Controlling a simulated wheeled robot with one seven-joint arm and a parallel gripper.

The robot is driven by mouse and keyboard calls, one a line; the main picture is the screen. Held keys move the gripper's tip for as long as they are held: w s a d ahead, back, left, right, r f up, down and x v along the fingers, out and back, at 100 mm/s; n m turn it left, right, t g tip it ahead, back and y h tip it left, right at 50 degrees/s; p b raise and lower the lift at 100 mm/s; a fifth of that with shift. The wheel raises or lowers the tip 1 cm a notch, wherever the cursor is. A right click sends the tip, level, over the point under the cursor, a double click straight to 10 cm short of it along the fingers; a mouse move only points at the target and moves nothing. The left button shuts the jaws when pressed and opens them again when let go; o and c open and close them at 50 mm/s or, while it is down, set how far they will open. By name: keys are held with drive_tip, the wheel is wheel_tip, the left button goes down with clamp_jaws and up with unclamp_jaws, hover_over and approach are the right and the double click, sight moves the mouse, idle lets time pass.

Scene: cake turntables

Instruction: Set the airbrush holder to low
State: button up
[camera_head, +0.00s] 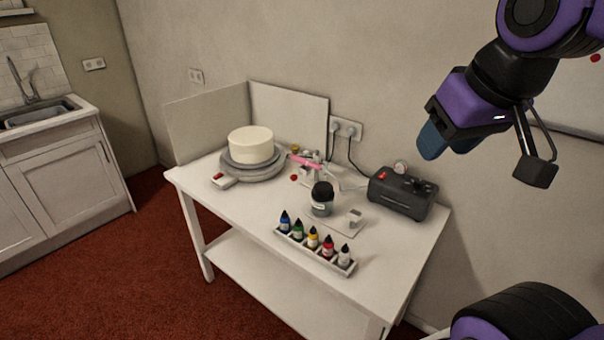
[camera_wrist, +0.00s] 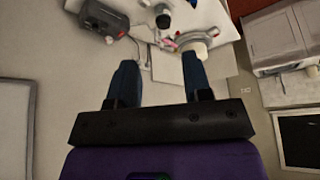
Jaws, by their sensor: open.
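A pink airbrush (camera_head: 304,162) lies in a small holder behind the middle of the white table, right of the cake. The holder is small here and its setting cannot be made out. The pink airbrush also shows in the wrist view (camera_wrist: 170,44), beyond my fingers. A white cake (camera_head: 252,145) stands on a grey turntable (camera_head: 262,172) at the table's back left. My gripper (camera_head: 485,160) is up at the right, well above and apart from the table. In the wrist view its two blue fingers (camera_wrist: 162,82) are spread wide with nothing between them.
A black compressor (camera_head: 401,194) with a gauge sits at the table's right. A dark-capped jar (camera_head: 321,200) and a rack of several colour bottles (camera_head: 315,246) stand at the front. White splash panels (camera_head: 290,112) and a wall socket (camera_head: 346,129) are behind.

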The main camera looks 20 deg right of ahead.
drive_tip(key=c, duration=0.3)
drive_tip(key=shift+w+r, duration=0.2)
drive_tip(key=shift+w, duration=0.1)
drive_tip(key=c, duration=0.4)
drive_tip(key=w+r+m, duration=0.1)
drive_tip(key=w, duration=0.3)
drive_tip(key=w+r+m, duration=0.1)
drive_tip(key=w, duration=0.4)
drive_tip(key=w+r, duration=0.1)
drive_tip(key=w, duration=0.4)
drive_tip(key=shift+w+a+m+g, duration=0.25)
drive_tip(key=shift+a+m+g, duration=0.15)
clamp_jaws()
drive_tip(key=m+g, duration=0.2)
drive_tip(key=m, duration=0.6)
hover_over(294, 176)
drive_tip(key=s, duration=0.3)
drive_tip(key=s+f+x, duration=0.1)
drive_tip(key=s+x, duration=0.2)
drive_tip(key=x, duration=1.1)
drive_tip(key=s+x, duration=0.3)
drive_tip(key=x, duration=1.1)
drive_tip(key=shift+m, duration=0.3)
drive_tip(key=x, duration=1.4)
drive_tip(key=shift+w+f, duration=0.15)
drive_tip(key=shift+f, duration=0.1)
